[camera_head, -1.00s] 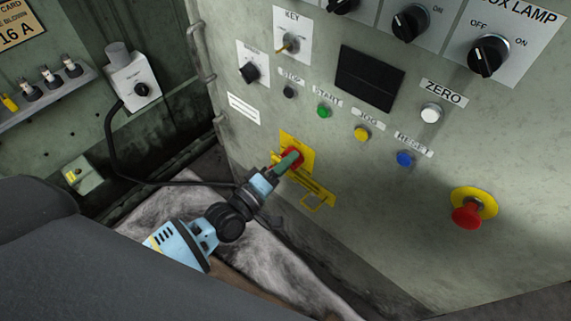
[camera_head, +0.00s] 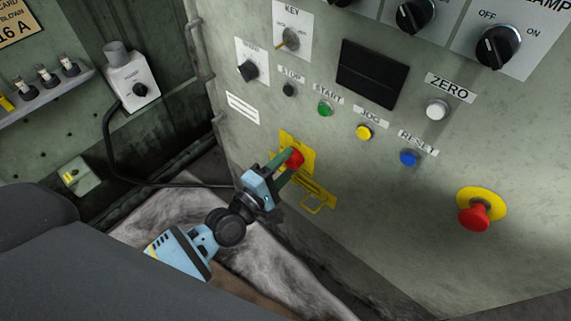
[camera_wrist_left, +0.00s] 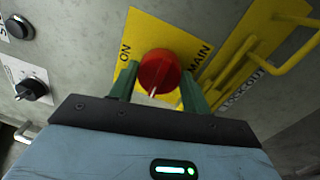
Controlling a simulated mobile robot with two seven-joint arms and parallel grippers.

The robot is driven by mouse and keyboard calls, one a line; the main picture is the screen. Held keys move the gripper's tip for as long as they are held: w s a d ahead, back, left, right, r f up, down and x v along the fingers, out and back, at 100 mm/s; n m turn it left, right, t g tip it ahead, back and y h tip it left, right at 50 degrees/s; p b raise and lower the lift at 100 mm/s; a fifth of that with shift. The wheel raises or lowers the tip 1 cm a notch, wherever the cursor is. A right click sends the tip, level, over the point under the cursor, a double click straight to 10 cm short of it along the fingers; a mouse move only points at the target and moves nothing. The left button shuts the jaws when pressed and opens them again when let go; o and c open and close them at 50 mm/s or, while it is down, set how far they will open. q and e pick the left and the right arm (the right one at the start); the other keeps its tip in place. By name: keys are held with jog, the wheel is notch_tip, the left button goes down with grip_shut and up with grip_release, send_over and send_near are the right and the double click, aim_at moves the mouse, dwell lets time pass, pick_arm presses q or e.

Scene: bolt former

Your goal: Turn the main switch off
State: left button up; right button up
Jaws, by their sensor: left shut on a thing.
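The main switch is a red round knob (camera_head: 296,157) on a yellow plate (camera_head: 308,150), low on the grey-green panel. My left gripper (camera_head: 287,161) is shut on the knob, with its green fingers on either side of it. The left wrist view shows the knob (camera_wrist_left: 158,70) between the fingers (camera_wrist_left: 158,84). There the plate (camera_wrist_left: 140,28) reads ON at the left and MAIN at the right, and a pale mark on the knob points down toward the gripper body. The rest of the plate's lettering is hidden. My right gripper is not in view.
A yellow lockout bracket (camera_head: 318,200) sticks out just below and right of the switch. A red emergency button (camera_head: 474,217) is at the right. Start (camera_head: 325,109), jog (camera_head: 364,132) and reset (camera_head: 408,157) buttons sit above. A black cable (camera_head: 150,184) runs at the left.

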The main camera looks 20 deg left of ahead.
pick_arm(q)
jog(key=o, duration=1)
jog(key=shift+c, duration=0.2)
jog(key=v, duration=0.7)
jog(key=shift+s+a, duration=0.15)
jog(key=shift+s, duration=0.2)
jog(key=shift+f, duration=0.1)
